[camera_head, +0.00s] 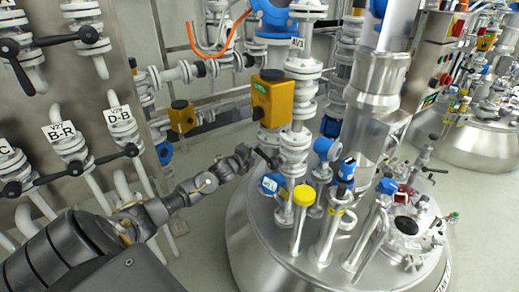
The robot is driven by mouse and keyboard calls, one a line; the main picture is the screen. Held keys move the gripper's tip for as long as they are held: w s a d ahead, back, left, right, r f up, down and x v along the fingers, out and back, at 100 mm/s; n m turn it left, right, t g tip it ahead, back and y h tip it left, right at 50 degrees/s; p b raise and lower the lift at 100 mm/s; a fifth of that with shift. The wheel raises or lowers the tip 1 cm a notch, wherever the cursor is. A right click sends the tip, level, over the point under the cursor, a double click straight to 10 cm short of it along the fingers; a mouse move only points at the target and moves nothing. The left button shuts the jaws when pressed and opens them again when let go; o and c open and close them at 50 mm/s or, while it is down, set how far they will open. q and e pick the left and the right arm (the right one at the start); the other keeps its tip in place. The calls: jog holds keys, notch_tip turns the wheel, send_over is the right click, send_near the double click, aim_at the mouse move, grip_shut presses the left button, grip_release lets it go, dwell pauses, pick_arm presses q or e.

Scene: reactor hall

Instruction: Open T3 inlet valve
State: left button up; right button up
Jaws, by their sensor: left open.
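My left arm reaches in from the lower left. Its gripper (262,158) is small in the view, open, and right beside the white flanged vertical pipe (293,145) that stands on the steel reactor lid. A dark part, possibly a valve lever, shows at the gripper's tip; I cannot tell whether the fingers touch it or lie around it. No label reading T3 is legible, so I cannot tell for sure which valve is the inlet valve. My right gripper is not in view.
The steel reactor vessel (262,250) fills the lower middle, with a yellow-capped nozzle (304,195) and several fittings on top. More vessels stand at right.

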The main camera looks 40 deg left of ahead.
pick_arm(q)
jog(key=shift+w+a+f, duration=0.1)
jog(key=shift+w+f, duration=0.1)
jog(key=shift+w, duration=0.75)
jog(key=shift+w+a+f, duration=0.1)
jog(key=shift+w+f, duration=0.05)
jog(key=shift+w, duration=0.8)
jog(key=shift+c, duration=0.2)
grip_shut()
